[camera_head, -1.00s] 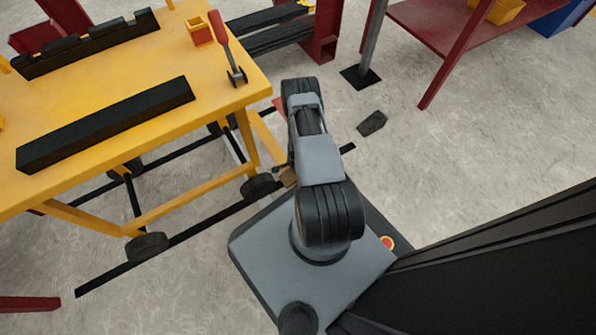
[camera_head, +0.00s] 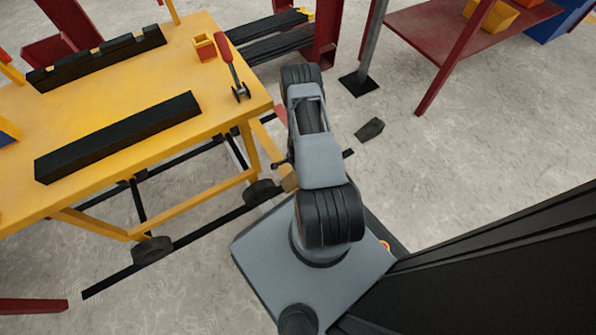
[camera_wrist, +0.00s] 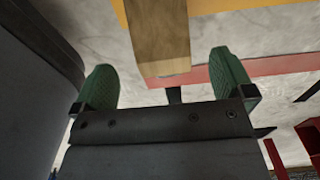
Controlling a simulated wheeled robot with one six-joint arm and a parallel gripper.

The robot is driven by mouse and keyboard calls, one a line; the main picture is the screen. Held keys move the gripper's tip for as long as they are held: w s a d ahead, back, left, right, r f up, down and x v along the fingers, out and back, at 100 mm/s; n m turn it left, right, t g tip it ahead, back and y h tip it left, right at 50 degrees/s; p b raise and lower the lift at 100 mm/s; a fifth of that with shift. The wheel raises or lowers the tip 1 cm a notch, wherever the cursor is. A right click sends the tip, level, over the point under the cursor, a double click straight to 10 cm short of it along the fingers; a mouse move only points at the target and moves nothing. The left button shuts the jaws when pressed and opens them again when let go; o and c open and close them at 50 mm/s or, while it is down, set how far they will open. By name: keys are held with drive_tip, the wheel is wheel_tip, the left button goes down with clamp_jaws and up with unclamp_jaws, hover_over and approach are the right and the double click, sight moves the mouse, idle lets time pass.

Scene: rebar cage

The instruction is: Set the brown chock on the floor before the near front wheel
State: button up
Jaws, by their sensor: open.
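The brown chock (camera_head: 290,181) shows as a small patch beside the cart's near right wheel (camera_head: 262,191), partly hidden by my arm. In the wrist view the brown chock (camera_wrist: 160,35) reaches from the top edge toward the gap between my fingers. My gripper (camera_wrist: 165,80) is open, with its two green fingertips apart and a gap on either side of the chock. The head view mostly hides my gripper behind the arm. Another black wheel (camera_head: 151,250) of the yellow cart (camera_head: 170,100) stands lower left. I cannot tell whether the chock touches the wheel.
A dark wedge (camera_head: 369,130) lies on the floor right of my arm. A grey post (camera_head: 370,50) on a dark foot and a red table (camera_head: 435,35) stand behind. A dark strip (camera_head: 185,242) runs along the floor under the cart's wheels. Open floor lies to the right.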

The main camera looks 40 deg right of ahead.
drive_tip(key=shift+r+p, duration=0.5)
drive_tip(key=shift+r, duration=1.35)
drive_tip(key=shift+r, duration=0.1)
